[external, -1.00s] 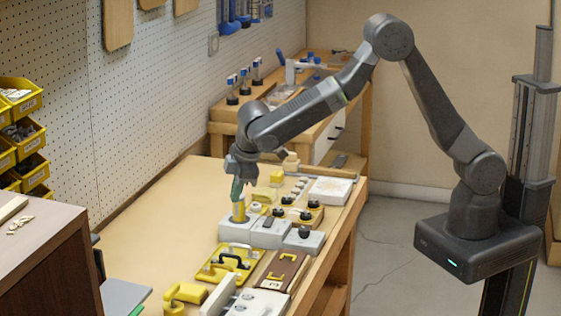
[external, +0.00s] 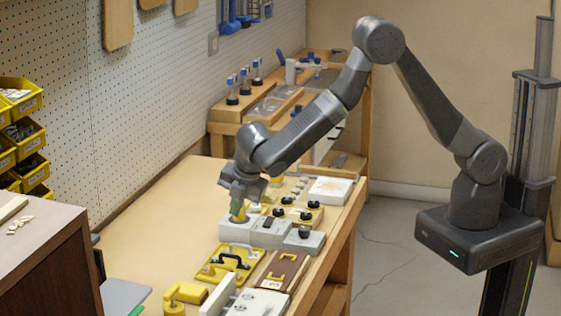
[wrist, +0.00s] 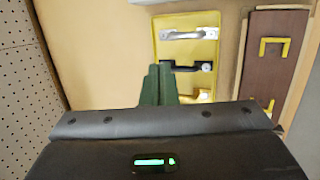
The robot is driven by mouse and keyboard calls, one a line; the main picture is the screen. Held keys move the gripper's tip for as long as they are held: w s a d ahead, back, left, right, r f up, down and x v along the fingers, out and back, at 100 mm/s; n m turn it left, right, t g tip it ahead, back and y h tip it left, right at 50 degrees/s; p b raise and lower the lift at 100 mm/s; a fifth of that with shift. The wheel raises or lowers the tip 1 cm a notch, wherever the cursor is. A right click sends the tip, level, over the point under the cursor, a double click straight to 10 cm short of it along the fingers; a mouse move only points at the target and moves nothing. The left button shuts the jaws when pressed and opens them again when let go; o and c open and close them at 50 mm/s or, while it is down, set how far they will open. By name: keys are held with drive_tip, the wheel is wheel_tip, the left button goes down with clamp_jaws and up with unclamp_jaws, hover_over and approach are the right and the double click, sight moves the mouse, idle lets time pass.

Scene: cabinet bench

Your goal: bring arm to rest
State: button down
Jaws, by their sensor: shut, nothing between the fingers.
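My gripper (external: 236,210) hangs at the end of my bent arm, low over the bench, at the grey block with a yellow post (external: 240,217). Its green fingers are shut together with nothing between them. In the wrist view my gripper (wrist: 158,72) shows as two green fingers side by side, in front of the yellow board with handles (wrist: 190,52). Whether the fingers touch the yellow post cannot be told.
The yellow handle board (external: 215,277) and a brown panel (external: 285,270) lie nearer. The bench top (external: 180,215) to the left is bare. A pegboard (external: 150,110) rises behind.

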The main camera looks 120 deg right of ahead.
drive_tip(key=b+x, duration=0.1)
drive_tip(key=x, duration=0.5)
drive_tip(key=shift+b, duration=0.4)
